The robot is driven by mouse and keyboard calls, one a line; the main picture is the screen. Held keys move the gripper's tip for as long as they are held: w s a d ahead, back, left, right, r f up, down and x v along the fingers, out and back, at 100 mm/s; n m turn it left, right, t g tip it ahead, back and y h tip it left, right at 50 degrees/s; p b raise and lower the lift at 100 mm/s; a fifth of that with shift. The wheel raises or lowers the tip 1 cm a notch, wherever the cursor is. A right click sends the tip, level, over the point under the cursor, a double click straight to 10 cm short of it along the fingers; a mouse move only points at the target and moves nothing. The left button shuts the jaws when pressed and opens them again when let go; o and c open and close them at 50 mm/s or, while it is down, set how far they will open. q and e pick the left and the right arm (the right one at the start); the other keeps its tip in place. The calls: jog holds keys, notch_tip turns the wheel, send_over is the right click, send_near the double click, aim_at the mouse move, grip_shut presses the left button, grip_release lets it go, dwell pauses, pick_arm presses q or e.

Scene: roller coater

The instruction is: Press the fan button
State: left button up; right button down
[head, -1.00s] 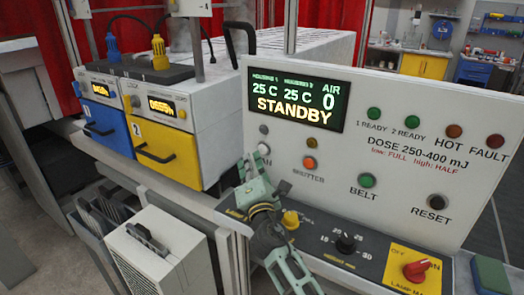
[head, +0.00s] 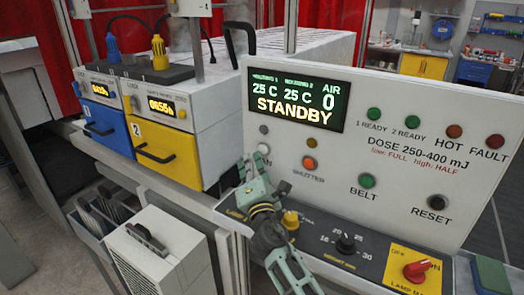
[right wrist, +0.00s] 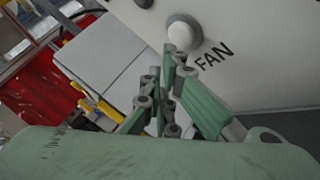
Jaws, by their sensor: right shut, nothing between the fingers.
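The fan button (right wrist: 181,35) is a white round cap in a grey collar, beside the word FAN in the right wrist view. In the head view, the fan button (head: 264,149) shows at the left of the white control panel (head: 340,170), under a small grey lamp. My right gripper (head: 249,160) is shut and empty, its tips just below and left of the button. In the wrist view, the right gripper's tips (right wrist: 172,52) lie close under the button's lower edge; I cannot tell whether they touch. The display (head: 292,103) reads STANDBY and AIR 0. My left gripper is out of view.
The orange shutter button (head: 309,163), green belt button (head: 367,181) and black reset button (head: 438,202) are to the right. A yellow knob (head: 290,220), black dial (head: 346,244) and red lamp switch (head: 417,270) sit below. Blue and yellow units (head: 168,150) stand left.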

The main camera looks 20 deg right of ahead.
jog(key=shift+w+d, duration=0.1)
dwell(0.3)
jog(key=shift+w+d, duration=0.2)
jog(key=shift+d, duration=0.05)
jog(key=shift+w+d+r, duration=0.1)
jog(key=shift+w+d, duration=0.15)
jog(key=shift+d, duration=0.1)
dwell(0.7)
jog(key=shift+s+a, duration=0.1)
jog(key=shift+a, duration=0.05)
dwell(0.3)
jog(key=shift+s+a, duration=0.45)
jog(key=shift+a, duration=0.05)
jog(key=shift+a, duration=0.1)
jog(key=shift+s+a, duration=0.8)
jog(key=shift+a, duration=0.15)
jog(key=shift+s+a, duration=0.75)
jog(key=shift+a, duration=0.2)
